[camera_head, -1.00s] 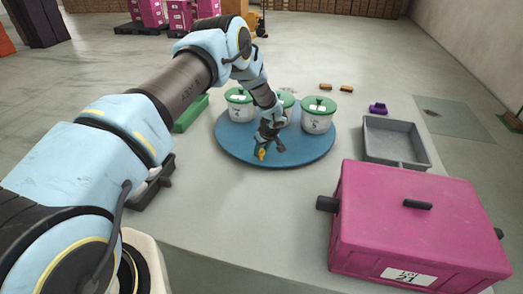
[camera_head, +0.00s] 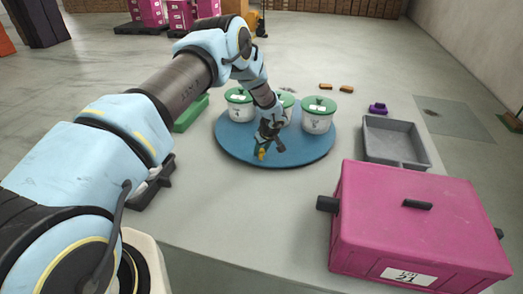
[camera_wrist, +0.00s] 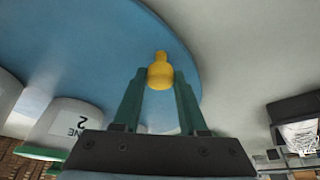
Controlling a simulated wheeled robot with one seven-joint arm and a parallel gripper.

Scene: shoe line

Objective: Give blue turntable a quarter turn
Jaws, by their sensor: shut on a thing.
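The blue turntable (camera_head: 305,153) is a round disc on the grey table, and it also shows in the wrist view (camera_wrist: 60,50). White tubs with green lids stand on it: one at the left (camera_head: 239,105), one at the right (camera_head: 318,115), and one behind my wrist, partly hidden. A yellow peg (camera_head: 262,153) stands near the disc's front edge. My gripper (camera_head: 269,147) is low over the front of the disc. In the wrist view the yellow peg (camera_wrist: 160,72) sits between my gripper's green fingers (camera_wrist: 160,75), which are shut on it.
A magenta box (camera_head: 415,230) with black handles stands at the front right. A grey tray (camera_head: 395,143) lies behind it. A small purple item (camera_head: 378,108) and orange-brown blocks (camera_head: 346,89) lie further back. A green item (camera_head: 190,114) lies left of the turntable. The table in front of the disc is clear.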

